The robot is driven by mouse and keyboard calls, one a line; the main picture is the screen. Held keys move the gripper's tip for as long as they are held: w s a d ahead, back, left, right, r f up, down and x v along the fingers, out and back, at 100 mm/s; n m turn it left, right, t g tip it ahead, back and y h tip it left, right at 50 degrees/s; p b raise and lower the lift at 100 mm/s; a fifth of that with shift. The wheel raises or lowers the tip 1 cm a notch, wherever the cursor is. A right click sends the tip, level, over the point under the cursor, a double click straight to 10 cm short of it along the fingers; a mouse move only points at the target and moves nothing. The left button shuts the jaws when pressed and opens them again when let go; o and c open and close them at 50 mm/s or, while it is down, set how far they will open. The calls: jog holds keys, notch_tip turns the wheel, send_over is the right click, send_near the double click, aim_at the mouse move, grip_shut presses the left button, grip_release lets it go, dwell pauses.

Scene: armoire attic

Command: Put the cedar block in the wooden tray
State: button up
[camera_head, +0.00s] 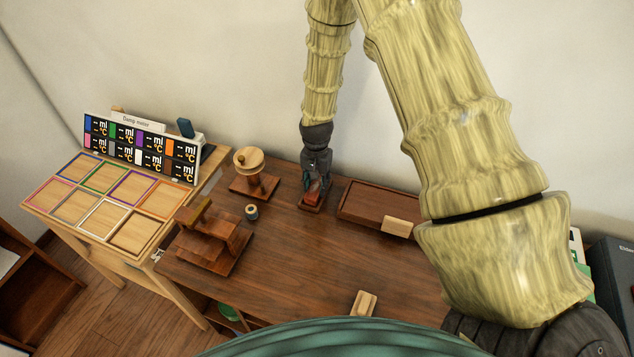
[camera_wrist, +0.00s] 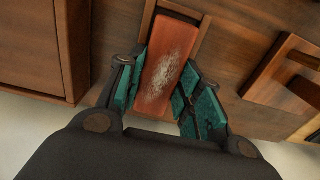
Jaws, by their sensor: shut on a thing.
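My gripper (camera_head: 315,187) is over the back of the table, pointing down. In the wrist view its teal finger pads (camera_wrist: 165,70) are shut on the sides of a reddish-brown block with a pale worn patch, which looks like the cedar block (camera_wrist: 160,83). A bit of the block (camera_head: 312,197) shows below my gripper in the head view. Under it is a small wooden base (camera_head: 306,208); I cannot tell whether the block touches it. The wooden tray (camera_head: 352,214), dark and shallow, is just right of my gripper; its edge shows left in the wrist view (camera_wrist: 72,50).
A pale block (camera_head: 397,227) is at the tray's front right; another (camera_head: 363,302) lies near the table's front edge. A round-topped stand (camera_head: 250,165), a small spool (camera_head: 251,212) and a wooden press-like object (camera_head: 212,242) are left. The middle of the table is clear.

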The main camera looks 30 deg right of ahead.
aim_at(316, 185)
jog(key=shift+w+f, duration=0.2)
jog(key=shift+w, duration=0.05)
jog(key=o, duration=0.8)
jog(key=shift+o, duration=1.2)
jog(key=shift+s+r, duration=0.1)
jog(key=shift+s, duration=0.05)
notch_tip(316, 185, up, 12)
jog(key=b, duration=0.3)
